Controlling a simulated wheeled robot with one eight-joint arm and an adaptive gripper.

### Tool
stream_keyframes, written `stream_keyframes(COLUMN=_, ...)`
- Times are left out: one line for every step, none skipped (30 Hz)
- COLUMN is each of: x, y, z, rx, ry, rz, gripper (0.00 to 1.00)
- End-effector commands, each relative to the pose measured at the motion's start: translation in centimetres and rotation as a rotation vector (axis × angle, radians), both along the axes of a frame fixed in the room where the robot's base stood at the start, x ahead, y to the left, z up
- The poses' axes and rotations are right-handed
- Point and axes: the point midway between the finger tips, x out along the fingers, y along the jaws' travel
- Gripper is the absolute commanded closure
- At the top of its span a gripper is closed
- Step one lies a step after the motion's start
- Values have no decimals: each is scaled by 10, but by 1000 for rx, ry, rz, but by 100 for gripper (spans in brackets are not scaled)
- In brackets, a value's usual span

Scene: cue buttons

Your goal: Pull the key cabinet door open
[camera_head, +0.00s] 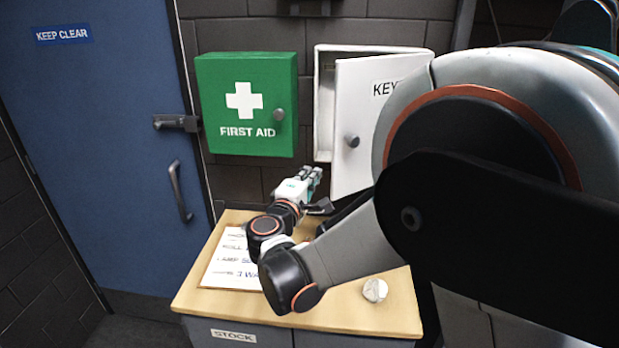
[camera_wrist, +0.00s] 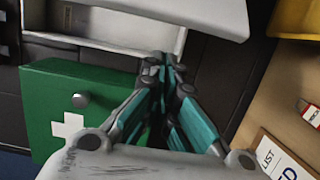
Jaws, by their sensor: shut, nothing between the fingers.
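The white key cabinet (camera_head: 325,112) hangs on the wall right of the green first aid box. Its door (camera_head: 364,95), marked KEY, stands ajar with a round grey knob (camera_head: 352,140); my arm hides its right part. In the wrist view the cabinet's open inside (camera_wrist: 105,22) and its door (camera_wrist: 205,12) show at the top. My gripper (camera_head: 314,174) is shut and empty, below the cabinet and left of the door's lower edge. In the wrist view the fingertips (camera_wrist: 165,62) meet just below the cabinet's edge; whether they touch it I cannot tell.
The green first aid box (camera_head: 248,104) sits close left of the cabinet. A wooden counter (camera_head: 345,305) below bears a list (camera_head: 232,262) and a small pale round object (camera_head: 375,290). A blue door (camera_head: 100,130) with handle stands at left. A yellow thing (camera_wrist: 300,18) shows in the wrist view.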

Motion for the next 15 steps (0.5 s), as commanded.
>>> stream_keyframes(x=-11, y=-6, z=-1, rx=0, ry=0, rz=1, gripper=100)
stream_keyframes(x=-15, y=-8, z=-1, rx=0, ry=0, rz=1, gripper=100)
stream_keyframes(x=-19, y=-11, z=-1, rx=0, ry=0, rz=1, gripper=100)
stream_keyframes(x=-22, y=-13, z=-1, rx=0, ry=0, rz=1, gripper=100)
stream_keyframes(x=-24, y=-15, z=-1, rx=0, ry=0, rz=1, gripper=100)
stream_keyframes(x=-27, y=-17, z=-1, rx=0, ry=0, rz=1, gripper=100)
stream_keyframes(x=-29, y=-18, z=-1, rx=0, ry=0, rz=1, gripper=100)
stream_keyframes(x=-30, y=-19, z=-1, rx=0, ry=0, rz=1, gripper=100)
stream_keyframes(x=-31, y=-20, z=0, rx=0, ry=0, rz=1, gripper=100)
stream_keyframes(x=-32, y=-21, z=0, rx=0, ry=0, rz=1, gripper=100)
stream_keyframes(x=-33, y=-21, z=0, rx=0, ry=0, rz=1, gripper=100)
stream_keyframes(x=-33, y=-22, z=0, rx=0, ry=0, rz=1, gripper=100)
stream_keyframes(x=-33, y=-22, z=0, rx=0, ry=0, rz=1, gripper=100)
stream_keyframes(x=-34, y=-22, z=0, rx=0, ry=0, rz=1, gripper=100)
stream_keyframes(x=-34, y=-22, z=0, rx=0, ry=0, rz=1, gripper=100)
